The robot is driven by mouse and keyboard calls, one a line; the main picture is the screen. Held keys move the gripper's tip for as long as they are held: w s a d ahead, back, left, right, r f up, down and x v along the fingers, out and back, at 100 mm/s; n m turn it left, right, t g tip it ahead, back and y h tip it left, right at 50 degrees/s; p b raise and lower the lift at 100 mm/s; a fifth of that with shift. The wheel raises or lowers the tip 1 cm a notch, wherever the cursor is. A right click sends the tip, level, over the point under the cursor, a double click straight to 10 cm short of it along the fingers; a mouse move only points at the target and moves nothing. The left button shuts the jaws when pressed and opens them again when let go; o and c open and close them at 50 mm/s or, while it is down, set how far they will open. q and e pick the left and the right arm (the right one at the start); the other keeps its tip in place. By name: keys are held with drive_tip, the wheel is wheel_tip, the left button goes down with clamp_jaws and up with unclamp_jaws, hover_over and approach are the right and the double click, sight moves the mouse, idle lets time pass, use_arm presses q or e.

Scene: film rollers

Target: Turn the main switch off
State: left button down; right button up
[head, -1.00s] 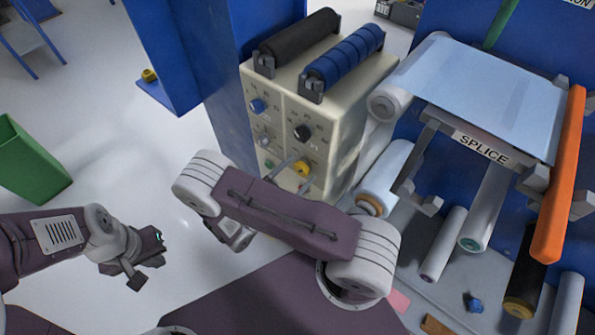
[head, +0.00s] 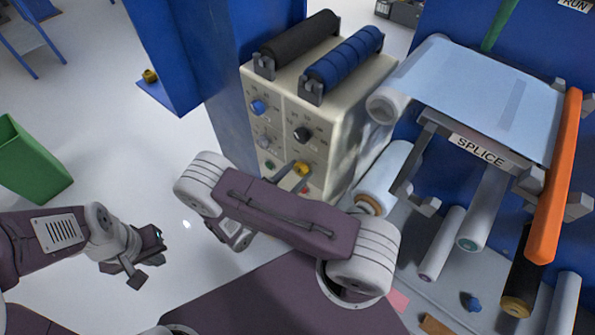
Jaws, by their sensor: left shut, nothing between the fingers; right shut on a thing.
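The beige control box (head: 345,130) stands in the middle of the head view, with several knobs on its front. A yellow knob (head: 302,168) sits low on the right of that front; I take it to be the main switch. My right gripper (head: 294,176) is at this knob, shut on it, its fingers partly covering it. My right forearm hides the gripper's body and the lower edge of the panel. My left gripper (head: 150,262) is shut and empty, low on the left, well away from the box.
Black (head: 300,45) and blue (head: 345,58) rollers lie on top of the box. A blue column stands just left of it. The splice table (head: 480,150) with film and an orange bar (head: 556,180) is at right. A green bin (head: 30,165) stands far left.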

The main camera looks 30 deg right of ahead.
drive_tip(key=n+p, duration=0.1)
drive_tip(key=n, duration=0.4)
drive_tip(key=shift+n, duration=2.4)
drive_tip(key=o, duration=1.4)
drive_tip(key=shift+c, duration=0.2)
